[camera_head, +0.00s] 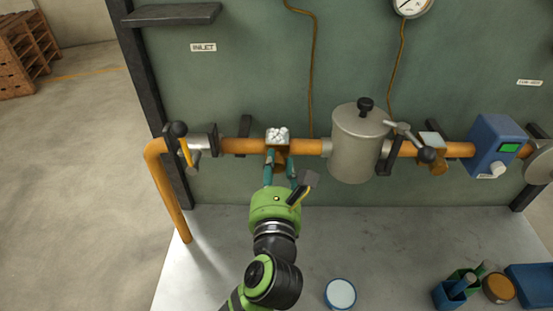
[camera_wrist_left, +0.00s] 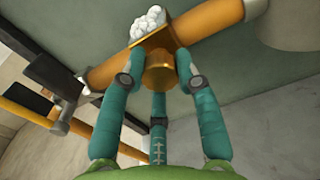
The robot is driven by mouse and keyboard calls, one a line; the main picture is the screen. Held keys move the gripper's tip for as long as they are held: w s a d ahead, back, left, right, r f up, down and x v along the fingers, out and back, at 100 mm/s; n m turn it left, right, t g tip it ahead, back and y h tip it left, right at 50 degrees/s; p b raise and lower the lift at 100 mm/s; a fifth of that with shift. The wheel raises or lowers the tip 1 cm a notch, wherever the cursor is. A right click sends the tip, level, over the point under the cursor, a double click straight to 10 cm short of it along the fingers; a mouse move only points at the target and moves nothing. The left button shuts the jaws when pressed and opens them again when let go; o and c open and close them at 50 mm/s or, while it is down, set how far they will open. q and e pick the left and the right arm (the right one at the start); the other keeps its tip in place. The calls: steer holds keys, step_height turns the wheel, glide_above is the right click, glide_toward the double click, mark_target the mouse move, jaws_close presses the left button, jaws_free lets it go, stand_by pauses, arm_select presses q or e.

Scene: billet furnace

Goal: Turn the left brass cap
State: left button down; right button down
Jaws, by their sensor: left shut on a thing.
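The left brass cap (camera_wrist_left: 158,72) is a short round cap on a brass block in the pipe. In the wrist view it faces my left gripper (camera_wrist_left: 159,88). The teal fingers reach up around it, one on each side and one below, and are shut on it. In the head view the same gripper (camera_head: 280,168) is at the front of the brass block (camera_head: 278,149), and the fingers partly hide the cap. White lumps (camera_head: 277,135) sit on top of the block and also show in the wrist view (camera_wrist_left: 148,22). My right gripper is not in view.
An orange pipe (camera_head: 242,146) runs along the green panel. A black-knobbed valve (camera_head: 177,130) stands left, a grey canister (camera_head: 357,145) right. Further right are a similar brass fitting (camera_head: 437,165) and a blue meter (camera_head: 493,140). A round tin (camera_head: 340,293) stands on the bench.

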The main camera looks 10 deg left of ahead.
arm_select(q)
steer(key=m+p, duration=0.2)
steer(key=p, duration=0.1)
steer(key=m+p, duration=0.3)
steer(key=r+m+p, duration=0.1)
steer(key=m+p, duration=0.2)
steer(key=shift+f+m+p, duration=0.2)
steer(key=shift+m+p, duration=0.85)
steer(key=shift+m, duration=0.25)
steer(key=c, duration=0.9)
jaws_free()
steer(key=shift+w, duration=0.1)
steer(key=shift+d+f, duration=0.1)
steer(key=shift+f, duration=0.05)
